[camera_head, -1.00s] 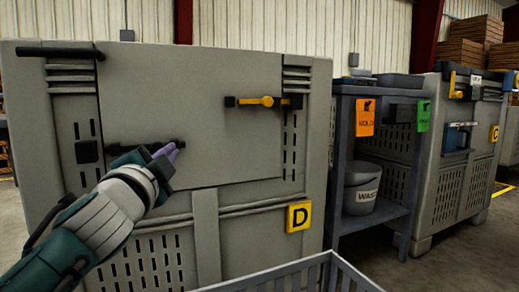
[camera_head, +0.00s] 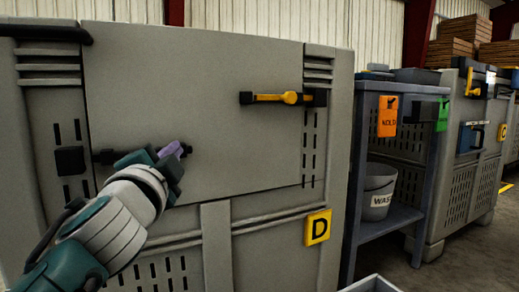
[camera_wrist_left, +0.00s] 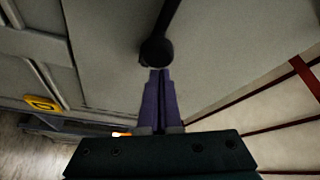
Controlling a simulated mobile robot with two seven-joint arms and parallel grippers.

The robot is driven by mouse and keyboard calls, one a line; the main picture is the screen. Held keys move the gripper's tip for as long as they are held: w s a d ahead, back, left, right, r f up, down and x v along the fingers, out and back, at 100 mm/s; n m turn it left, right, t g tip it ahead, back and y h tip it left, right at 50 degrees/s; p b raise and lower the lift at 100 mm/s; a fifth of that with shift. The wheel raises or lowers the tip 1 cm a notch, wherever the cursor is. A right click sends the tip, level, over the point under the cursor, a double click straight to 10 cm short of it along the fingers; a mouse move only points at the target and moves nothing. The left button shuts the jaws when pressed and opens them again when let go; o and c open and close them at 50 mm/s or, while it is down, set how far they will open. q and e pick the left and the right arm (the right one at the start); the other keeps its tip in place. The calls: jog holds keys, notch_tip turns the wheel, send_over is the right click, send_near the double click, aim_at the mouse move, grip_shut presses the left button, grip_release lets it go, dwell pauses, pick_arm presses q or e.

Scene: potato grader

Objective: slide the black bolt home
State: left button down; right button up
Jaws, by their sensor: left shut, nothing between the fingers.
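The black bolt (camera_head: 104,155) lies level across the left part of the grey door (camera_head: 200,75). A small gap shows between its left end and the square black block (camera_head: 69,160). The gripper hides the middle of the bolt. In the left wrist view the closed fingertips (camera_wrist_left: 159,72) meet or nearly meet the round black knob (camera_wrist_left: 157,52); I cannot tell if they touch. My right gripper is not in view.
A yellow-handled latch (camera_head: 290,97) sits at the door's upper right. A yellow D plate (camera_head: 318,227) is below it. A blue-grey rack (camera_head: 360,150) with a white bucket (camera_head: 376,195) stands to the right. A crate rim (camera_head: 372,284) shows at the bottom.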

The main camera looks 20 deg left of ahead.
pick_arm(q)
jog(key=s+a, duration=0.1)
jog(key=s, duration=0.1)
jog(key=s+a+p, duration=0.1)
jog(key=s+a, duration=0.1)
jog(key=shift+a+p, duration=0.1)
jog(key=shift+p, duration=0.2)
